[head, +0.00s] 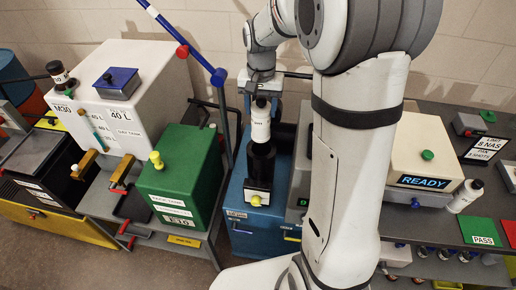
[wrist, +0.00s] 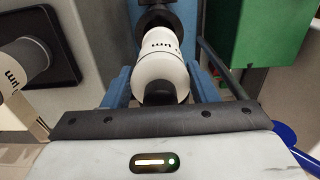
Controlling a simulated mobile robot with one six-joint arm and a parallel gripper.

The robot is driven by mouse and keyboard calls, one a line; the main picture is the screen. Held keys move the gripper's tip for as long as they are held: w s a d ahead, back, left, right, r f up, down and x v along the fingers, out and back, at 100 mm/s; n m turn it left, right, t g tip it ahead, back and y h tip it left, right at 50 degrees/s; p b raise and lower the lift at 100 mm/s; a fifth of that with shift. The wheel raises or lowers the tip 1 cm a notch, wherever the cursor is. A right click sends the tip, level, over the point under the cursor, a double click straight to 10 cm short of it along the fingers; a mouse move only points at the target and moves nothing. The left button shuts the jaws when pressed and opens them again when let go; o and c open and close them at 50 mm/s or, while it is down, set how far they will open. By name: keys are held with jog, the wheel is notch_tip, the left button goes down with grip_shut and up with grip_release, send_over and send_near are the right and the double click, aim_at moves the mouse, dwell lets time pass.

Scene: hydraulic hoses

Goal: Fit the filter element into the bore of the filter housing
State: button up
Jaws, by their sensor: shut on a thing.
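The filter element, a white cylinder (head: 260,125) with a dark cap and printed letters, is upright in my gripper (head: 262,97). In the wrist view the white element (wrist: 160,75) sits between the two blue fingers (wrist: 160,88), which are shut on it. The black filter housing (head: 261,163) stands directly below the element on a blue unit. It also shows beyond the element in the wrist view (wrist: 156,18). The element's lower end is at the housing's top; I cannot tell whether it is inside the bore. The bore itself is hidden by the element.
A pale box with a READY display (head: 430,160) is on the right. Another white cylinder (head: 465,196) stands beside it. A similar one (wrist: 20,62) shows left in the wrist view.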

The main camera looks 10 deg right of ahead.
aim_at(261, 134)
notch_tip(261, 134, down, 5)
jog(key=shift+w+d+f, duration=0.15)
notch_tip(261, 134, down, 5)
jog(key=shift+r+b, duration=0.15)
jog(key=shift+b, duration=1.05)
jog(key=shift+r, duration=0.15)
jog(key=shift+f+b, duration=0.45)
jog(key=shift+f, duration=0.2)
jog(key=o, duration=1.4)
jog(key=shift+r, duration=0.1)
